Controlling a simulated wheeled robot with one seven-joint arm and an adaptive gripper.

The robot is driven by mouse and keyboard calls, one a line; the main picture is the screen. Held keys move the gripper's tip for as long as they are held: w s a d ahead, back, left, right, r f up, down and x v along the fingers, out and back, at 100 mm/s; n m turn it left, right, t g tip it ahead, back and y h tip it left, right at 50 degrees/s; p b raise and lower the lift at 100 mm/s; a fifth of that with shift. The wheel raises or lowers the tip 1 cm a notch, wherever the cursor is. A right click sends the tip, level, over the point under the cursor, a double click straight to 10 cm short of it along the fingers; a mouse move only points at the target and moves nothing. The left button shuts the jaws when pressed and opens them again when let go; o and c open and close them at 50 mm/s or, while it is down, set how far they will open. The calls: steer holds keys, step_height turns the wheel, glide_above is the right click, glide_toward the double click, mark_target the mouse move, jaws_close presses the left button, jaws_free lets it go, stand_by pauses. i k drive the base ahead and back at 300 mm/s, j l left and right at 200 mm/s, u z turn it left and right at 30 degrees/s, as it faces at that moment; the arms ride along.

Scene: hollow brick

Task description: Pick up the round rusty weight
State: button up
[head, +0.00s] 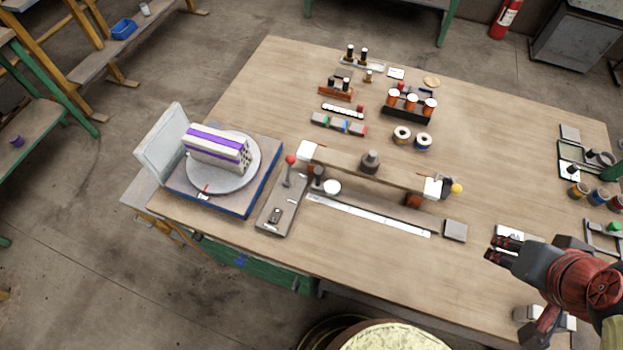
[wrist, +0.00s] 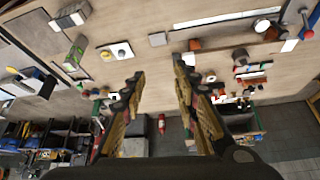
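A dark brownish round weight with a knob (head: 370,161) sits on the middle of a long wooden beam (head: 335,158). A rusty-brown rounded piece (head: 413,201) shows low under the beam's right end, partly hidden by it; I cannot tell its full shape. My gripper (head: 495,249) is over the right front of the table, apart from both. In the wrist view my gripper (wrist: 155,76) is open and empty.
White blocks sit at the beam's ends, with a yellow ball (head: 456,188) at the right. A red-knobbed lever stand (head: 284,205) and a turntable with a hollow brick (head: 218,150) are left. A grey square block (head: 455,230) lies near my gripper. Spools and racks stand behind the beam.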

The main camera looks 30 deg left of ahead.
mark_target(370, 162)
steer(key=j+u, duration=0.1)
steer(key=u, duration=1.25)
steer(key=i+j, duration=0.1)
steer(key=j, duration=0.4)
steer(key=i+j+z, duration=0.1)
steer(key=j, duration=0.35)
steer(key=i+j, duration=0.1)
steer(key=j, duration=0.4)
steer(key=i+j+z, duration=0.1)
steer(key=j, duration=0.4)
steer(key=z, duration=1.4)
